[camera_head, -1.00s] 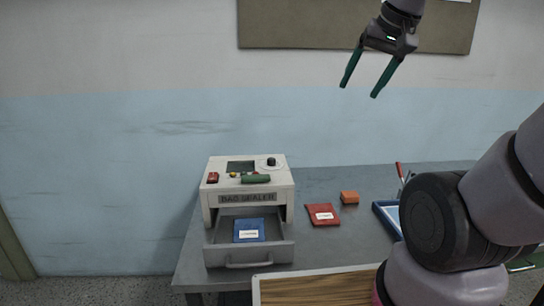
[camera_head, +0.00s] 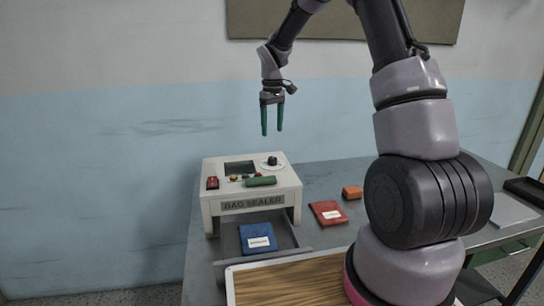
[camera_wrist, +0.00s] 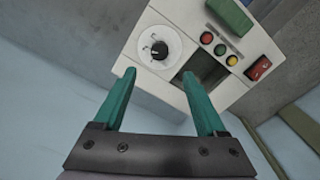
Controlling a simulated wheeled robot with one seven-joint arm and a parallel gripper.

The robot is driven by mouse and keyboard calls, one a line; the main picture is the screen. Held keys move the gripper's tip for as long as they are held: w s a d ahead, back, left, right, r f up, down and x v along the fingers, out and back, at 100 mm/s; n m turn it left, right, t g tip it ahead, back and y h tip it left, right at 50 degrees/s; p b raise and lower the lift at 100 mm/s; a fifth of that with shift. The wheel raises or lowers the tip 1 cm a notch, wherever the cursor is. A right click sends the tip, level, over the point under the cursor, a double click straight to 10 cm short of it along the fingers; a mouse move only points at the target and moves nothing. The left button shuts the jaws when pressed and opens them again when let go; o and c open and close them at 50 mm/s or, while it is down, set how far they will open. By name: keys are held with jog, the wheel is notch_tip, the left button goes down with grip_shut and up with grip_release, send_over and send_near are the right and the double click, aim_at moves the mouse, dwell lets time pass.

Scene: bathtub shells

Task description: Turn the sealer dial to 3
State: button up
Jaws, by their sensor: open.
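The bag sealer (camera_head: 252,205) is a cream box on the grey table, with its lower drawer (camera_head: 285,238) pulled out. Its dial (camera_head: 272,161) is a black knob on a white round plate at the top right of the panel. The dial also shows in the wrist view (camera_wrist: 159,49), upper left of centre; its marks are too small to read. My gripper (camera_head: 272,134) is open and empty, pointing down above the sealer, clear of the dial. In the wrist view the green fingers (camera_wrist: 161,72) stand apart, with the dial between and beyond their tips.
A blue packet (camera_head: 258,238) lies in the drawer. A red packet (camera_head: 327,212) and an orange block (camera_head: 352,192) lie on the table to the right. A green handle (camera_head: 261,181), a red switch (camera_head: 212,183) and small buttons sit on the panel near the dial.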

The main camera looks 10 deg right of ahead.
aim_at(272, 158)
notch_tip(272, 158, down, 11)
jog(key=shift+f, duration=0.1)
dwell(0.4)
grip_shut()
